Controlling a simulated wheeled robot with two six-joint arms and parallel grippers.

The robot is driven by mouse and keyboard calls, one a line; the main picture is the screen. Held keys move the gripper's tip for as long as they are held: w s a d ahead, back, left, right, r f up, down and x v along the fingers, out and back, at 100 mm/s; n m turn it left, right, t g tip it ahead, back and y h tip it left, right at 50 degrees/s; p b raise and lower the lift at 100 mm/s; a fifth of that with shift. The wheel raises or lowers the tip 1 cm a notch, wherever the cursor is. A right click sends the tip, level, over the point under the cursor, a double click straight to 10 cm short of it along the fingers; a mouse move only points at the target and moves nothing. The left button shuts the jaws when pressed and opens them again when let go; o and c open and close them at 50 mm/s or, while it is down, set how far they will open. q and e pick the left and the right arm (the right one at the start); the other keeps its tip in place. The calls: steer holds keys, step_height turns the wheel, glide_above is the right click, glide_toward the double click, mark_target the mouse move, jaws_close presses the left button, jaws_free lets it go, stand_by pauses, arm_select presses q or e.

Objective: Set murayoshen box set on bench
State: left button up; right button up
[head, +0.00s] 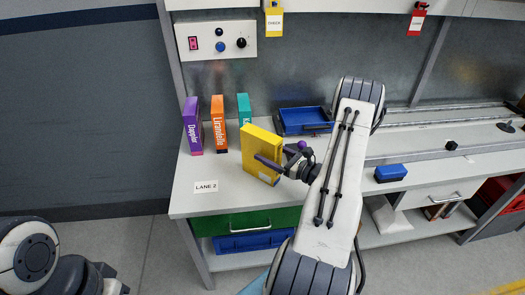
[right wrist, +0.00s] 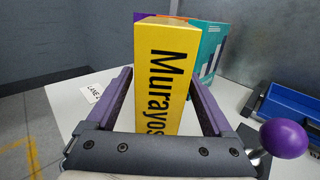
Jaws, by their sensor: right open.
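The yellow Murayoshen box (head: 262,148) stands upright on the white bench (head: 215,177), near its front edge. Its spine with the black lettering "Murayos" faces me in the right wrist view (right wrist: 167,75). My right gripper (head: 266,162) is open, with one purple finger on each side of the box. In the right wrist view a gap shows between the box and the fingers (right wrist: 165,105). The lower part of the box is hidden behind the gripper there. At the lower left of the head view, part of my left arm shows, but its gripper fingers do not.
Purple (head: 193,124), orange (head: 218,124) and teal (head: 244,108) boxes stand behind and left of the yellow one. A blue tray (head: 305,122) lies at the back. A blue block (head: 390,172) is to the right. A "LANE 2" label (head: 206,187) marks the front.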

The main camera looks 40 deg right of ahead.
steer(key=b+v, duration=0.1)
steer(key=v, duration=0.7)
steer(key=shift+s+d, duration=0.1)
steer(key=shift+s, duration=0.25)
